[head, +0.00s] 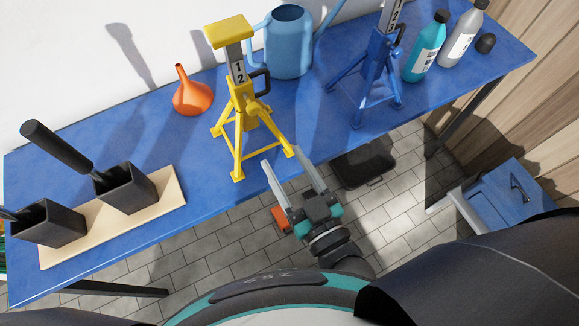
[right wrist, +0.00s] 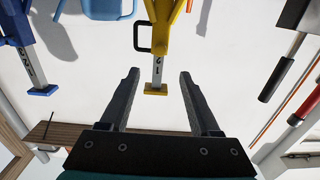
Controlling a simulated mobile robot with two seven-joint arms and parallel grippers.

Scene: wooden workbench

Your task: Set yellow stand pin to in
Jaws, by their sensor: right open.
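The yellow stand (head: 243,110) stands upright on the blue workbench, with a grey numbered post and a flat yellow top. A black loop handle (head: 261,83), apparently its pin, sticks out on the right side of the post. How deep the pin sits cannot be made out. My right gripper (head: 279,156) is open and empty, at the bench's front edge below and right of the stand's feet. In the right wrist view the yellow stand (right wrist: 163,28) appears upside down, its top between the open fingers (right wrist: 158,77); the black handle (right wrist: 142,37) lies left of the post. My left gripper is out of view.
A blue stand (head: 374,70), a blue watering can (head: 288,45) and an orange funnel (head: 192,95) stand nearby. Bottles (head: 425,48) are at the right. Black holders (head: 127,189) sit on a wooden board (head: 168,187) at the left. A black case (head: 362,166) lies below the bench.

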